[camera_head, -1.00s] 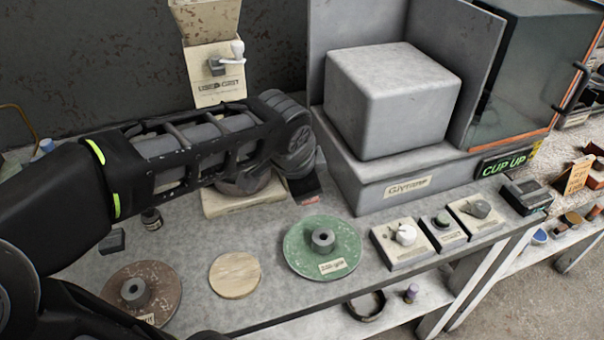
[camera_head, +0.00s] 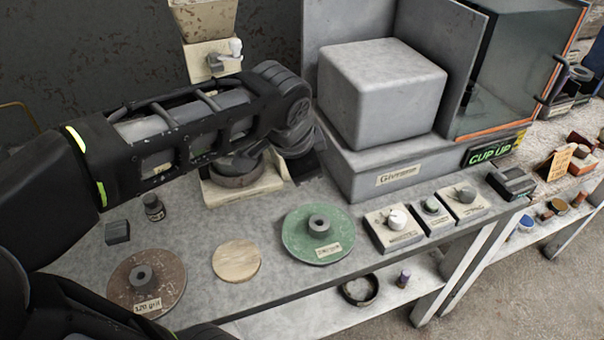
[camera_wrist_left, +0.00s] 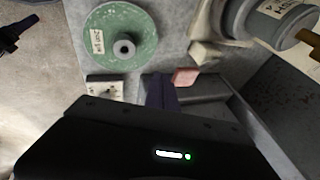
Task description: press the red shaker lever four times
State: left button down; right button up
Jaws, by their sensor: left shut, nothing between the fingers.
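The red lever (camera_wrist_left: 185,76) shows in the left wrist view as a small pinkish-red block at the end of a pale piece (camera_wrist_left: 205,53). My left gripper (camera_wrist_left: 161,92) is shut and empty, its dark fingertips just left of the lever in that view. I cannot tell whether they touch it. In the head view my left forearm reaches across the bench and hides the lever and most of the gripper. The cream shaker base (camera_head: 222,196) with a round dark part (camera_head: 238,178) shows below that arm. My right gripper is out of view.
A large grey block (camera_head: 380,95) on a grey stand is right of my arm. A green disc (camera_head: 300,243), a wooden disc (camera_head: 237,262) and a brown disc (camera_head: 165,273) lie in front. Knob boxes (camera_head: 393,230) line the right edge. A hopper (camera_head: 212,50) hangs behind.

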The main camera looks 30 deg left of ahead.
pick_arm(q)
jog(key=v, duration=0.7)
jog(key=shift+r, duration=0.2)
jog(key=shift+d, duration=0.1)
dwell(0.4)
